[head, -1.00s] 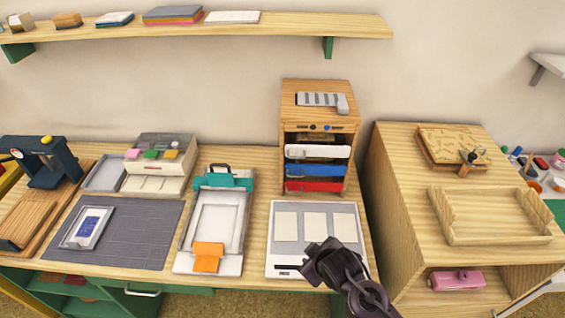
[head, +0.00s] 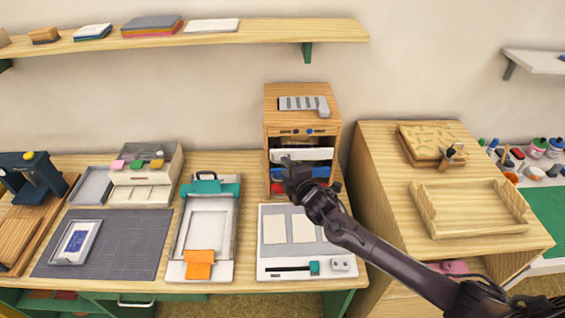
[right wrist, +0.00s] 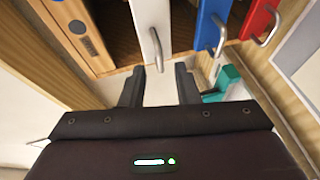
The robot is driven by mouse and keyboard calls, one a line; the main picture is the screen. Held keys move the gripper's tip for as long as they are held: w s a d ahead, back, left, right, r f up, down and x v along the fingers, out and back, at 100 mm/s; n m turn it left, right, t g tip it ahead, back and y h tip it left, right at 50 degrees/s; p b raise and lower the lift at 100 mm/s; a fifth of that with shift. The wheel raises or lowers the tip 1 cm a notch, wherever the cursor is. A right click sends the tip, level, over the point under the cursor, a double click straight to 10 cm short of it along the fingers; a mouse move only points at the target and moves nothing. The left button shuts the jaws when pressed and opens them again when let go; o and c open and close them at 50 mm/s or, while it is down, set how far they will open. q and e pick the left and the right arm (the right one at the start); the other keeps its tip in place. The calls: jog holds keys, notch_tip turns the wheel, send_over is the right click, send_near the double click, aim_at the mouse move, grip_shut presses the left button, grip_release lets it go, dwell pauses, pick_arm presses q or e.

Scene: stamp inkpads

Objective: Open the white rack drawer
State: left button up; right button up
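The wooden rack (head: 302,104) stands at the back of the table, with white, blue and red drawers stacked in its front. The white drawer (head: 312,155) is the upper one and shows in the right wrist view (right wrist: 152,18) with its metal handle (right wrist: 157,52). My right gripper (head: 290,168) is in front of the rack and hides part of the drawer fronts. In the right wrist view its two fingers (right wrist: 158,80) are apart, with the white drawer's handle lined up between the tips. I cannot tell whether they touch it. My left gripper is not in view.
A white board with cards (head: 272,264) lies in front of the rack under my right arm. A teal-clamped press (head: 207,232) stands left of it. A wooden cabinet (head: 375,190) with an open tray (head: 470,230) stands close on the right.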

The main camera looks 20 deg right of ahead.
jog(key=shift+x, duration=1.55)
grip_shut()
